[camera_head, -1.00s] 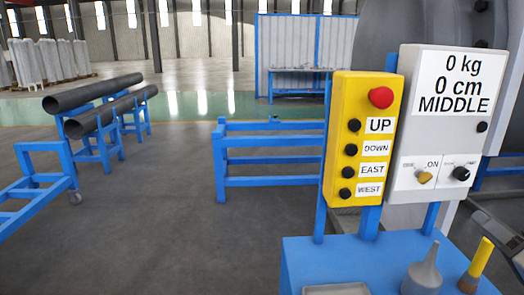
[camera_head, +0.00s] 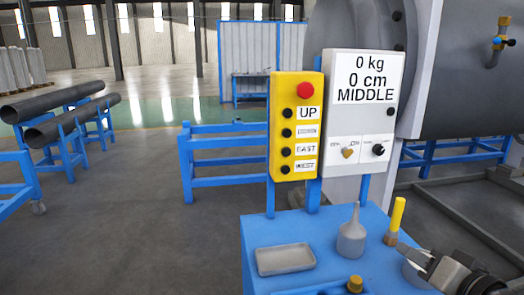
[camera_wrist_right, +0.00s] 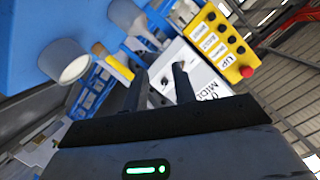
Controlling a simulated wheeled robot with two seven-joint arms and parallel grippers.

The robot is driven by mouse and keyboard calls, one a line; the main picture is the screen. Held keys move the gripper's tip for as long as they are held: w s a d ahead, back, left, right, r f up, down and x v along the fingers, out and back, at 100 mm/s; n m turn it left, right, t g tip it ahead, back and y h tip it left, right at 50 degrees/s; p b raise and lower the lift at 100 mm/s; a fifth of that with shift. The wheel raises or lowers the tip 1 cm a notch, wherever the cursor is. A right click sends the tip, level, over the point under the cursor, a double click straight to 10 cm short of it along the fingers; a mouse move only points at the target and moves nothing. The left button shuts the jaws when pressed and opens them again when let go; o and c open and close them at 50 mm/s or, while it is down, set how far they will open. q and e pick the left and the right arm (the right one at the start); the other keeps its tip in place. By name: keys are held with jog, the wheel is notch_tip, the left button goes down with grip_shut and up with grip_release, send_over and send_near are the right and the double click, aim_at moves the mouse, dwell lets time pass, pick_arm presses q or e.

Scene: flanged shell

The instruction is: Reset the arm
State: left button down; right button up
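My right gripper (camera_head: 432,268) is at the lower right of the head view, over the right part of the blue stand (camera_head: 375,262). In the right wrist view its two dark fingers (camera_wrist_right: 160,78) are apart, with nothing visible held between them. Beyond them are the grey display panel (camera_wrist_right: 188,68) and the yellow control box (camera_wrist_right: 228,42). In the head view the grey panel (camera_head: 362,110) reads 0 kg, 0 cm, MIDDLE. The yellow box (camera_head: 297,125) has a red button and several black buttons. My left gripper is not in view.
On the blue stand are a grey tray (camera_head: 285,260), a grey spouted can (camera_head: 352,238) and a yellow-handled tool (camera_head: 397,220). A large grey cylindrical shell (camera_head: 470,90) is behind the panel. Dark pipes (camera_head: 70,118) rest on blue racks at left. The floor between is open.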

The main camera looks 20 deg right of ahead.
jog(key=s+a+f+n+g+y, duration=0.1)
jog(key=s+a+f+n+g, duration=0.5)
jog(key=a+f, duration=0.35)
jog(key=s+a+f+n+g, duration=0.45)
jog(key=s+a+f, duration=0.25)
jog(key=a+f, duration=0.25)
jog(key=w+a+f+t+y, duration=0.2)
jog(key=w+a+f+t, duration=0.3)
jog(key=f, duration=0.3)
jog(key=shift+w+f+y, duration=0.15)
jog(key=shift+f+y, duration=0.15)
jog(key=shift+f, duration=0.05)
jog(key=shift+t, duration=0.25)
